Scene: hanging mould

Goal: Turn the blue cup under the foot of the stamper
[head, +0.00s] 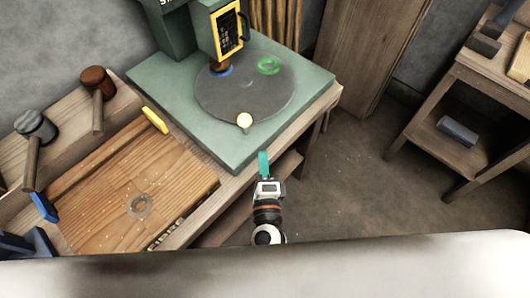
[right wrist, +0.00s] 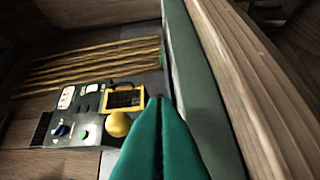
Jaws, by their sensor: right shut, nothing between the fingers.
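The green stamper (head: 180,22) stands at the back with a flat grey turntable (head: 245,98) on its base. The blue cup (head: 222,71) shows as a blue ring on the turntable, directly below the stamper's brown foot (head: 219,64); the foot hides part of it. A green ring-shaped cup (head: 268,66) sits on the turntable to the right. A yellow knob (head: 244,120) stands at the turntable's front edge. My right gripper (head: 263,158), with teal fingers, is shut and empty in front of the stamper's base, apart from the knob. The fingers (right wrist: 157,105) also show in the right wrist view.
A wooden workbench (head: 120,185) with a clear ring (head: 140,205) lies at left, with two mallets (head: 97,90) behind it. A shelf (head: 465,125) stands at right. The floor between (head: 350,185) is clear.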

